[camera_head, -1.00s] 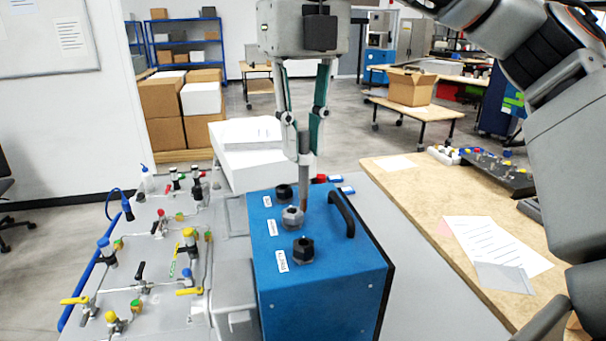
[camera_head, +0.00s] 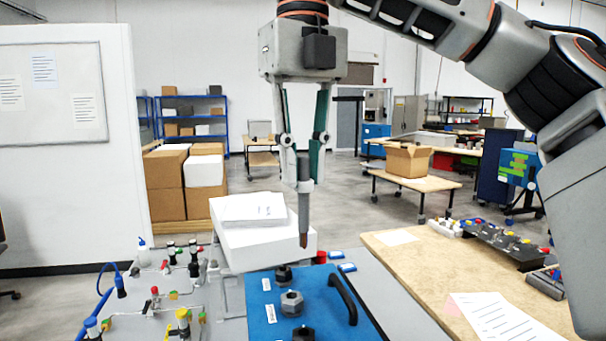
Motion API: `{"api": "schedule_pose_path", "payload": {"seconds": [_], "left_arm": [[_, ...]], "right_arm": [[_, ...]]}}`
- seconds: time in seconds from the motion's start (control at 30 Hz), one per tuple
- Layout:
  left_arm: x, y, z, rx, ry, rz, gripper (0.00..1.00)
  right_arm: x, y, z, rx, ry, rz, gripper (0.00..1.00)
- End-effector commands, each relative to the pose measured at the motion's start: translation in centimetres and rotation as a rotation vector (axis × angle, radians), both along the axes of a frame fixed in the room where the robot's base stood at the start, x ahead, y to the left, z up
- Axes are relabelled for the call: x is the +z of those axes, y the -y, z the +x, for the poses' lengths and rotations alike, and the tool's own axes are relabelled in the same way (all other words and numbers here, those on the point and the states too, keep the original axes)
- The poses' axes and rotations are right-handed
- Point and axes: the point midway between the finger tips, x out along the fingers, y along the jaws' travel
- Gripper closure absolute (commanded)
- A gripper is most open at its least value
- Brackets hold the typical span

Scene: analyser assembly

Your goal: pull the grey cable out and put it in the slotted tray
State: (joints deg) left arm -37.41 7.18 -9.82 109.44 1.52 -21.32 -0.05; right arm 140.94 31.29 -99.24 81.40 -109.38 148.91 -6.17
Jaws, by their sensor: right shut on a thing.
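My right gripper (camera_head: 303,168) points down and is shut on the grey cable's plug (camera_head: 304,208), a slim grey rod with a brown tip. The plug hangs upright above the far part of the blue box (camera_head: 262,309), its tip clear of the top. The box top carries dark and grey hexagonal sockets (camera_head: 291,303) and a black handle (camera_head: 343,298). No trailing cable shows. I cannot make out a slotted tray for certain; a dark tray (camera_head: 524,258) with coloured parts stands on the wooden table at right. My left gripper is not in view.
A white box with papers (camera_head: 250,207) stands just behind the blue box. Valves and fittings (camera_head: 182,322) crowd the grey bench at left. The wooden table (camera_head: 420,262) at right holds papers (camera_head: 495,318) and has bare room.

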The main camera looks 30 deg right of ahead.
Motion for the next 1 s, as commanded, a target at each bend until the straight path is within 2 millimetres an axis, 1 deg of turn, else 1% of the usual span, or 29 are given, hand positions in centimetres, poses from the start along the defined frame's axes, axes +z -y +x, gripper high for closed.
{"api": "schedule_pose_path", "payload": {"seconds": [0.33, 0.6, 1.0], "left_arm": [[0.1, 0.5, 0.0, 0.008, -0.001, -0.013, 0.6], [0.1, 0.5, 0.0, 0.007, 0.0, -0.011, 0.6], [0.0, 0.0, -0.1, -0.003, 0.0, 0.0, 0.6]], "right_arm": [[1.9, 0.0, 0.0, -0.003, 0.001, 0.0, 1.0], [3.3, 0.0, 0.0, -0.003, 0.001, -0.001, 1.0], [3.6, 0.0, 0.0, -0.001, 0.0, 0.001, 1.0]]}}
